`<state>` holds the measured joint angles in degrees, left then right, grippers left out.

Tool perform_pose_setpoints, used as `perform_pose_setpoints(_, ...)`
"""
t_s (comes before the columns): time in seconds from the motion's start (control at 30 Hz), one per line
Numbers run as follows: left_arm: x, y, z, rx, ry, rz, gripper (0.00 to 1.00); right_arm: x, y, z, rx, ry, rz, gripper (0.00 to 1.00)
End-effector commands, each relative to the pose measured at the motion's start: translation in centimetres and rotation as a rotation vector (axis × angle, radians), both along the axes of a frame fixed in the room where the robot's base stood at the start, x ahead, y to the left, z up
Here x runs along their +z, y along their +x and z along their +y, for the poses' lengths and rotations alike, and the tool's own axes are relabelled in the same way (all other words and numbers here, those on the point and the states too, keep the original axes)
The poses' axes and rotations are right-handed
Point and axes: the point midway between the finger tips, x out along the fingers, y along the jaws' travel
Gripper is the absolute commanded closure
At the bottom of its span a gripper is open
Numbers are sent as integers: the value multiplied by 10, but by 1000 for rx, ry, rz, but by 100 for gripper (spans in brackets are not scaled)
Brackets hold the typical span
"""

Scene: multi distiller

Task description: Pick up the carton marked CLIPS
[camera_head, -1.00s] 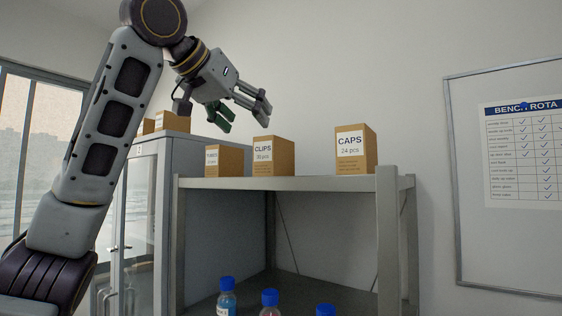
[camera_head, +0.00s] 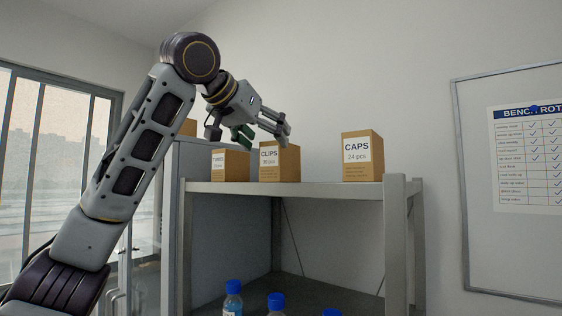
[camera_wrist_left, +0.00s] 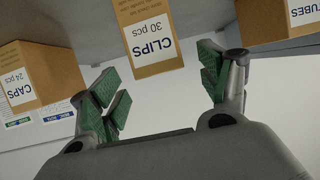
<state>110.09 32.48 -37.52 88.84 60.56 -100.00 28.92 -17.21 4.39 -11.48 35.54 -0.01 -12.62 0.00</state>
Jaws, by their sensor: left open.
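The carton marked CLIPS (camera_head: 279,163) is a brown box with a white label, standing upright on the top shelf between two other cartons. It also shows upside down in the left wrist view (camera_wrist_left: 148,38), between and beyond my fingers. My left gripper (camera_head: 263,136) is open and empty, just above and in front of the carton's top in the head view. Its green-padded fingers (camera_wrist_left: 160,90) are apart in the left wrist view, with the carton not between the pads. My right gripper is not in view.
The carton marked CAPS (camera_head: 362,157) stands to the right and a smaller carton marked TUBES (camera_head: 230,164) close to the left, both on the grey shelf (camera_head: 320,190). Blue-capped bottles (camera_head: 233,299) stand below. A glass-fronted cabinet is behind my left arm.

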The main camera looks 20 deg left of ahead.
Motion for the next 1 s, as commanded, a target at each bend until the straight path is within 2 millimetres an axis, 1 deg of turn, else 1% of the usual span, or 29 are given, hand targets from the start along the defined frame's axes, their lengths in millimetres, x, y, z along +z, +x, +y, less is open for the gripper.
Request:
perform_pose_setpoints(0.1, -5, 14, -3, 1, 0, 2, 23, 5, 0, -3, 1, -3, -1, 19)
perform_pose_setpoints(0.23, -9, 23, -5, 1, 1, 1, 23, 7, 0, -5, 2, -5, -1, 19)
perform_pose_setpoints(0.73, -12, 27, -7, 0, 0, 0, 23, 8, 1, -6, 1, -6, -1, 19)
perform_pose_setpoints(0.87, -14, 33, -8, 1, 1, 2, 23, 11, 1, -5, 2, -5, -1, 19)
perform_pose_setpoints(1.0, -18, 42, -11, 1, 2, 1, 23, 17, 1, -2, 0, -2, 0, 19)
